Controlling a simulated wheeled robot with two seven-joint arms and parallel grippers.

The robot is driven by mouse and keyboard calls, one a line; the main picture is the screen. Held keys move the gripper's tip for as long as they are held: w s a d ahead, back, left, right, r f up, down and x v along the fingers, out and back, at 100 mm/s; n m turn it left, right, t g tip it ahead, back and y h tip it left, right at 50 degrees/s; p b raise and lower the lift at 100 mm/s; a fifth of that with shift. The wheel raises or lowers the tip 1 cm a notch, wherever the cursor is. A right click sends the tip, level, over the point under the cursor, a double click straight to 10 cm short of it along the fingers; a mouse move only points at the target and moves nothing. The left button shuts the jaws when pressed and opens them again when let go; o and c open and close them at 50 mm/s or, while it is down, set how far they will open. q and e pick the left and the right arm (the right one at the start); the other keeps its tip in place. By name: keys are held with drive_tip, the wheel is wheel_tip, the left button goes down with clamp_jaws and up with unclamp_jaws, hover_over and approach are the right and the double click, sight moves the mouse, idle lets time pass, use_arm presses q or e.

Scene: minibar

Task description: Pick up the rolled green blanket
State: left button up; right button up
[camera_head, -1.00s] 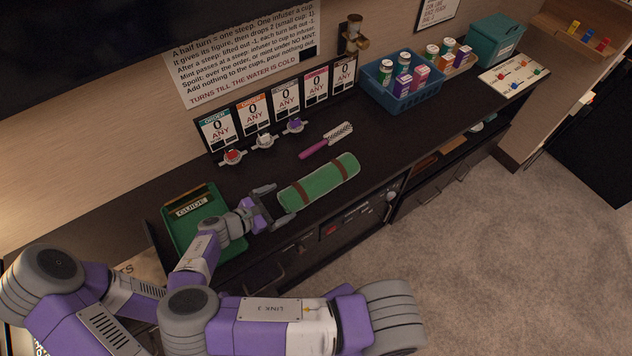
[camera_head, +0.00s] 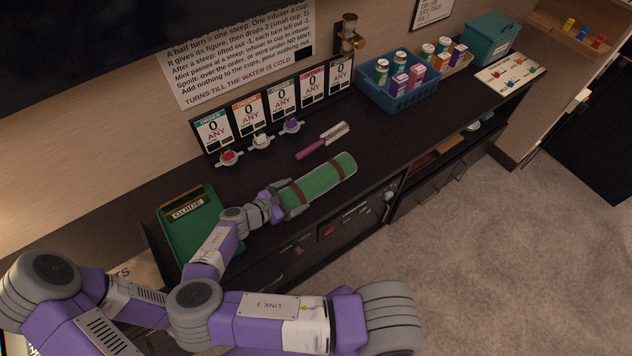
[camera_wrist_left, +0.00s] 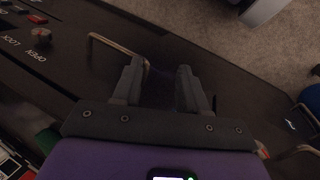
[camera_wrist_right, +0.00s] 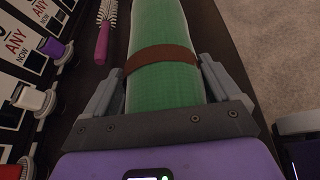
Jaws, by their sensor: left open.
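In the right wrist view the blanket (camera_wrist_right: 160,85) runs away from me between my fingers, one strap just past the fingertips. My right gripper (camera_head: 287,203) is at the blanket's near-left end, one finger on each side (camera_wrist_right: 160,65). The fingers are very close to the sides; I cannot tell whether they press on it. My left gripper (camera_wrist_left: 158,72) is open and empty in the left wrist view, near a drawer handle; the head view does not show it.
A pink-handled brush (camera_head: 322,142) lies behind the blanket. A green guide tray (camera_head: 226,250) is at left, and a blue basket (camera_head: 400,98) of containers at right. Counter right of the blanket is clear.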

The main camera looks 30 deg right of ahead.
drive_tip(key=c, duration=0.5)
drive_tip(key=shift+r, duration=0.15)
